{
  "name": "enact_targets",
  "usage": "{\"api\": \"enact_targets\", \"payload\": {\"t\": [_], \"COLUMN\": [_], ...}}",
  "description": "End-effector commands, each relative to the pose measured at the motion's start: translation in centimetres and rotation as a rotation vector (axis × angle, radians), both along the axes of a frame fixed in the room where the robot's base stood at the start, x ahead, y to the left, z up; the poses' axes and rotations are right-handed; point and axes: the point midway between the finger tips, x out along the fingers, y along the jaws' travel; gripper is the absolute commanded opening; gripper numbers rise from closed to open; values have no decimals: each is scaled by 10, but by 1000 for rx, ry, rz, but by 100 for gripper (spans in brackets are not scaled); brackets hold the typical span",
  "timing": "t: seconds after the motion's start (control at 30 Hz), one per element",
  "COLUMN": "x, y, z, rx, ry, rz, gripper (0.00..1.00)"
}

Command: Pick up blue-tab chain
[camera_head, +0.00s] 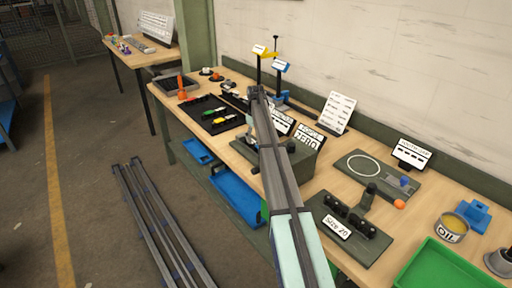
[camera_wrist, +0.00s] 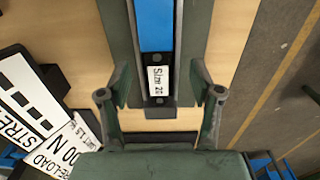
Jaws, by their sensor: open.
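In the head view a black tray (camera_head: 196,106) on the bench holds dark pieces with green (camera_head: 208,113), yellow (camera_head: 218,121) and red tabs. I cannot pick out a blue-tab chain there; my arm covers part of the bench. In the wrist view a blue strip (camera_wrist: 155,25) lies in a dark green channel, with a black end bearing a "Size 20" label (camera_wrist: 157,79). I cannot tell whether it belongs to the chain. My gripper (camera_wrist: 160,92) is open, with its fingers either side of the black end; contact is not visible.
Signs (camera_wrist: 32,110) stand left in the wrist view. Blue bins (camera_head: 236,196) sit below. Rails (camera_head: 155,225) lie on the floor.

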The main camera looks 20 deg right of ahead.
Motion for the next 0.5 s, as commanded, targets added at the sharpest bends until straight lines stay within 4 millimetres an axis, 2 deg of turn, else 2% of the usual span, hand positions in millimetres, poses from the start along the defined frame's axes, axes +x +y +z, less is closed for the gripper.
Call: {"api": "enact_targets", "payload": {"t": [0.3,0.5], "x": [1,1], "y": [-3,-3], "z": [-37,-40], "rx": [1,0], "ry": [1,0], "rz": [0,0], "gripper": [65,65]}}
